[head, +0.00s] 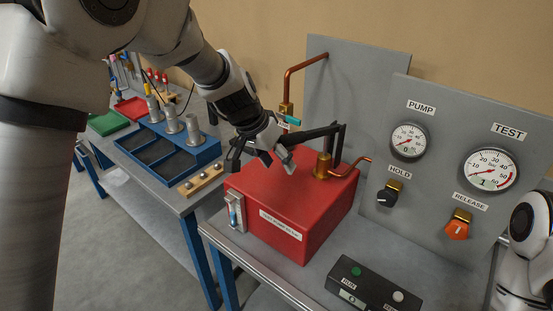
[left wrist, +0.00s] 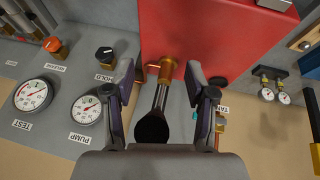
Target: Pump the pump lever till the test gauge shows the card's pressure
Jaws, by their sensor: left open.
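The red pump box (head: 285,205) stands on the bench with a brass pump body (head: 322,166) on top. The dark pump lever (head: 312,133) reaches left from it toward my left gripper (head: 262,160). In the left wrist view the lever's black end (left wrist: 151,129) lies between the spread fingers of my open gripper (left wrist: 160,100), with gaps at both sides. The test gauge (head: 490,168) is on the grey panel, right of the pump gauge (head: 408,140); I cannot read its needle surely. I cannot make out the pressure card. My right gripper is out of view.
The panel carries a black hold knob (head: 387,194) and an orange release knob (head: 457,229). A black button box (head: 370,288) sits in front. Copper pipes (head: 304,66) rise behind the pump. A blue tray (head: 168,150) with metal cylinders stands on the left bench.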

